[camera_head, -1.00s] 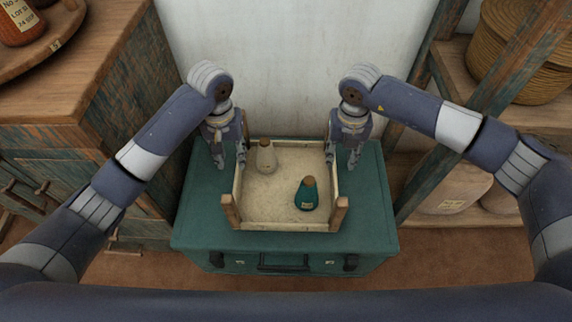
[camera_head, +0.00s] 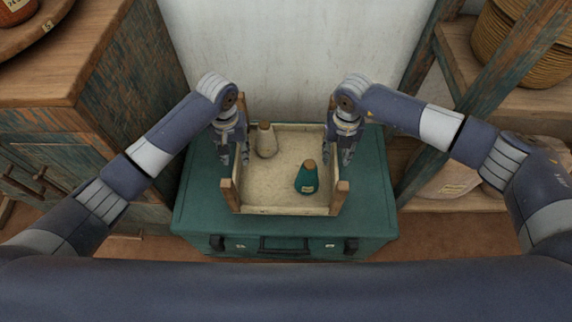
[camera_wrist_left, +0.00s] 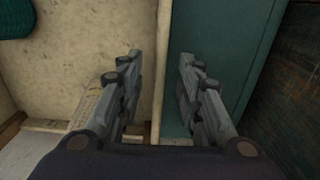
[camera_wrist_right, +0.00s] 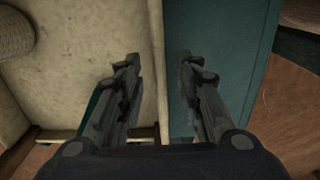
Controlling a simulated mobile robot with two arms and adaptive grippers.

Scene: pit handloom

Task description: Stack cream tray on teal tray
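The cream tray (camera_head: 285,208), with wooden corner posts, rests flat on a teal case (camera_head: 372,185) with dark latches and a handle. A cream bottle (camera_head: 265,143) and a teal bottle (camera_head: 306,179) stand in it. I see no separate teal tray. My left gripper (camera_head: 237,162) is at the tray's left wall; in the left wrist view the open fingers (camera_wrist_left: 160,58) are on either side of the wall (camera_wrist_left: 162,85). My right gripper (camera_head: 340,162) is at the right wall; in the right wrist view its fingers (camera_wrist_right: 158,62) are also open, astride the wall (camera_wrist_right: 158,60).
A wooden cabinet (camera_head: 115,90) stands close on the left. A shelf rack (camera_head: 460,100) with a coiled basket (camera_head: 525,55) and sacks (camera_head: 445,182) stands on the right. A pale wall (camera_head: 290,60) is behind the case. Its top is bare beside the tray.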

